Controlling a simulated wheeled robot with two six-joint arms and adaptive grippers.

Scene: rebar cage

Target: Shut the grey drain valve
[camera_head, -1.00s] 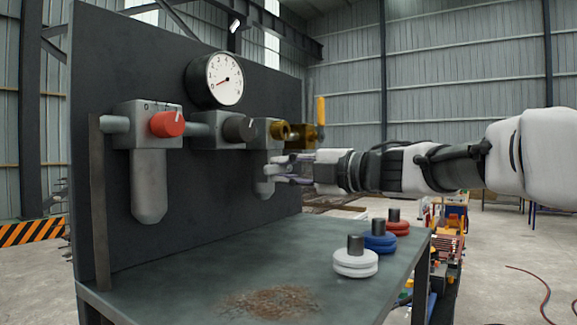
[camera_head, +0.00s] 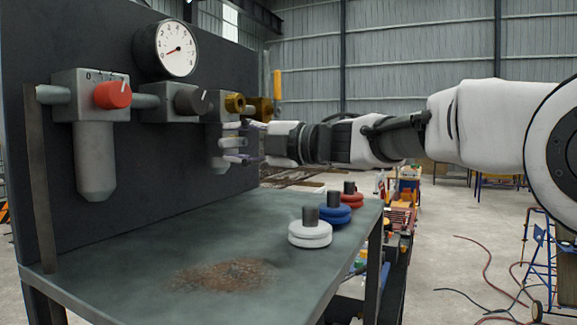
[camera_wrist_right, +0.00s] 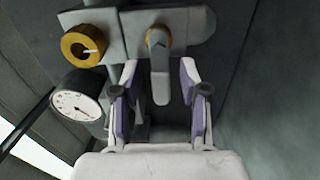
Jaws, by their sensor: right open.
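The grey drain valve handle (camera_wrist_right: 160,85) shows in the right wrist view as a grey lever with a gold-coloured hub, standing out from a grey body. My right gripper (camera_wrist_right: 159,70) is open, with one finger on each side of the lever and a gap on both sides. In the head view my right gripper (camera_head: 240,143) is at the third grey block (camera_head: 217,108) on the panel, beside its small grey bowl (camera_head: 219,152). The lever cannot be made out there behind the fingers. My left gripper is not in view.
A red knob (camera_head: 113,95), a dark knob (camera_head: 194,101), a gold knob (camera_head: 235,103) and a gauge (camera_head: 166,49) are on the panel. A yellow lever (camera_head: 277,86) stands upright behind. White (camera_head: 310,235), blue (camera_head: 334,213) and red (camera_head: 349,196) weights stand on the bench's right side.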

